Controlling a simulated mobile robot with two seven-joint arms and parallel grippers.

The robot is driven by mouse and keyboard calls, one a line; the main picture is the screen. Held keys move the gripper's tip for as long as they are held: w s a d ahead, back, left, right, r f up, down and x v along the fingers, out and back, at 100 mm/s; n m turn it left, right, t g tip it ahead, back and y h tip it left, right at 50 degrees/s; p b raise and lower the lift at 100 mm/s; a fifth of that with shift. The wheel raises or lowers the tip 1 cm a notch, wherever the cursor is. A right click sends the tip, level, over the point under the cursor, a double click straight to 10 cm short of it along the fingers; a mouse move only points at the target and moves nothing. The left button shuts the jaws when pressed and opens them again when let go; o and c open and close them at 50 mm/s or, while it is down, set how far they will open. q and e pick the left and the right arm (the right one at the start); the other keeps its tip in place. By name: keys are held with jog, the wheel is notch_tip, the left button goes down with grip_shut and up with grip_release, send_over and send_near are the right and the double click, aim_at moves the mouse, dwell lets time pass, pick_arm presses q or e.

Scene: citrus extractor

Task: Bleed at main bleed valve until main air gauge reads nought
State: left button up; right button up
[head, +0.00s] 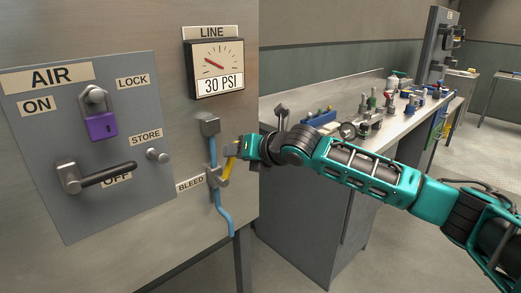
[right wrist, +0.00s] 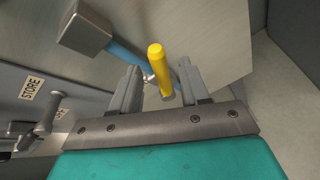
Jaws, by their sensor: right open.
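The main air gauge (head: 214,68), under the LINE label, shows 30 PSI on its display, with a red needle on its dial. The main bleed valve (head: 216,178) sits on a blue pipe (head: 224,218) beside the BLEED label. Its yellow lever (head: 229,160) slants upward; the lever also shows in the right wrist view (right wrist: 160,68). My right gripper (head: 234,150) is open at the lever's upper part. In the right wrist view the lever lies between the two fingers, nearer the right one, with a gap at the left. My left gripper is not in view.
On the grey AIR panel, the black-gripped handle (head: 108,174) lies across by the OFF label. A purple padlock (head: 102,125) hangs near LOCK, and the STORE peg (head: 157,155) is bare. A workbench (head: 370,145) with fittings stands behind my right arm.

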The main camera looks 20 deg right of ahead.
jog(key=v, duration=0.9)
jog(key=shift+s+d+r, duration=0.15)
jog(key=shift+s, duration=0.15)
jog(key=s+a+f+m+y, duration=0.1)
jog(key=s+a+f+m, duration=0.2)
jog(key=a+f+m, duration=0.4)
jog(key=s+a+f+m+y, duration=0.25)
jog(key=f+m, duration=0.35)
jog(key=f, duration=0.3)
jog(key=s+d+f+m+h, duration=0.2)
jog(key=s+f+m+h, duration=0.1)
jog(key=s+f+m, duration=0.6)
jog(key=s+d+f+m+g+h, duration=0.1)
jog(key=s+d+f+m+h, duration=0.1)
jog(key=s+f+m, duration=0.7)
jog(key=shift+s+f+m+h, duration=0.2)
jog(key=shift+f+m+h, duration=0.1)
jog(key=shift+f+h, duration=0.25)
jog(key=shift+c, duration=0.2)
